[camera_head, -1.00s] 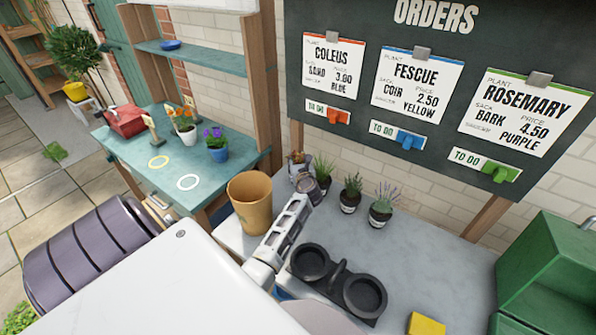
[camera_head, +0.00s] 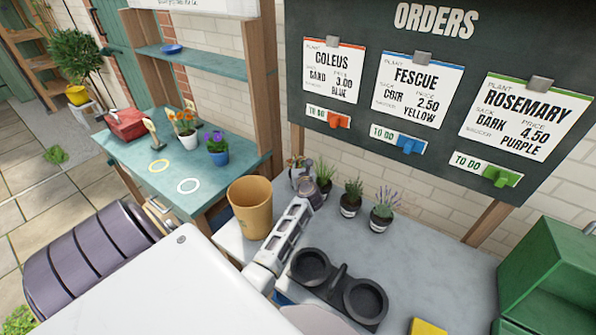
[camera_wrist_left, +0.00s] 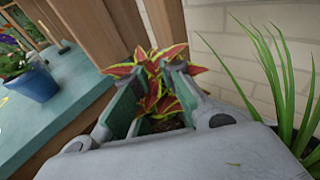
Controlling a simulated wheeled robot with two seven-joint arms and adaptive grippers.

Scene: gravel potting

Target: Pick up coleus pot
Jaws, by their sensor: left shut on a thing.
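The coleus shows in the left wrist view as red leaves with yellow-green edges (camera_wrist_left: 152,72), between the two fingers of my left gripper (camera_wrist_left: 157,100). The gripper is shut on the coleus pot; the fingers and wrist hide most of the pot, and some dark soil shows below the leaves. In the head view my left gripper (camera_head: 298,168) is at the back of the grey table, just left of a grassy plant (camera_head: 324,171); the coleus can hardly be made out there. My right gripper is not in view.
The grassy plant's long leaves (camera_wrist_left: 275,80) are close on the right in the wrist view. Two more potted plants (camera_head: 350,197) (camera_head: 381,210) stand to its right. A tan pot (camera_head: 250,205) stands left of my forearm, a black double holder (camera_head: 335,283) right of it. The brick wall is close behind.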

